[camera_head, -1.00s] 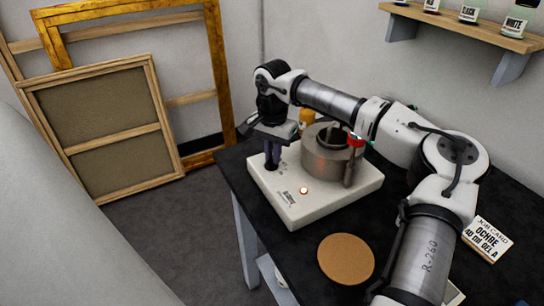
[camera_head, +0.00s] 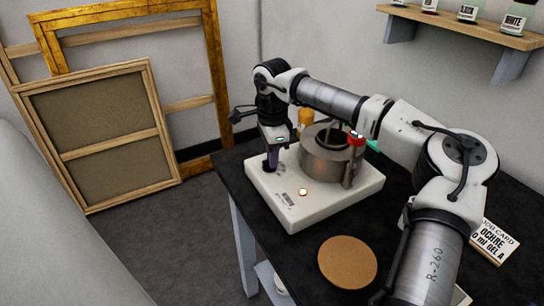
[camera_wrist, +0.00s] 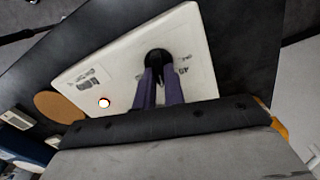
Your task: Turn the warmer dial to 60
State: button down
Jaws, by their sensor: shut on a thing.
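The cream warmer base (camera_head: 330,197) stands on the black table and carries a steel pot (camera_head: 325,160). Its black dial (camera_wrist: 157,56) sits near the left end of the base in the head view. My gripper (camera_head: 271,158) points down at the dial, and its two purple fingers (camera_wrist: 158,88) are shut on it in the wrist view. The fingers hide much of the dial, and I cannot read its setting. A marking like 40 (camera_wrist: 184,70) shows beside it. A small lamp (camera_head: 303,192) glows on the base, also visible in the wrist view (camera_wrist: 104,103).
A round cork mat (camera_head: 347,262) lies in front of the warmer. A job card (camera_head: 494,240) lies at the right. An orange-capped bottle (camera_head: 305,118) stands behind. Frames (camera_head: 95,140) lean on the left wall; a shelf of jars (camera_head: 470,28) hangs upper right.

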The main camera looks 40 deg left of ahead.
jog(key=shift+r+m, duration=0.1)
jog(key=shift+m, duration=0.2)
jog(key=c, duration=1.5)
grip_release()
notch_tip(320, 180, up, 14)
jog(key=shift+f+b, duration=0.15)
jog(key=shift+b, duration=0.55)
